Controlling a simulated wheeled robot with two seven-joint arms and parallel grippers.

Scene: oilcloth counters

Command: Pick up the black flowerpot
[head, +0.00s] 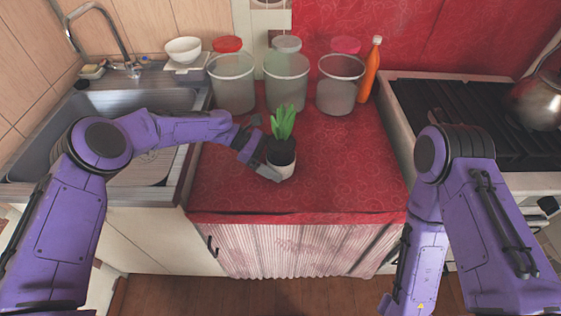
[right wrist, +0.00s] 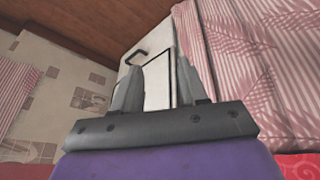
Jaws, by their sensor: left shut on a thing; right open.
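The flowerpot (head: 282,154) is on the red counter in the head view, near the middle. It looks black in its upper part and pale at its lower part, with a green leafy plant (head: 283,122) standing upright in it. My left gripper (head: 268,156) reaches in from the left and is shut on the pot, with a finger along its lower front. I cannot tell whether the pot's base touches the counter. My right gripper (right wrist: 158,80) shows in the right wrist view, open and empty. Its fingers are out of sight in the head view.
Several clear containers (head: 235,88) stand behind the pot, with an orange bottle (head: 370,70) at their right. A sink (head: 50,125) with a faucet and a white bowl (head: 183,49) lie left. A stove (head: 460,110) with a kettle (head: 540,98) stands right. The counter (head: 350,165) right of the pot is clear.

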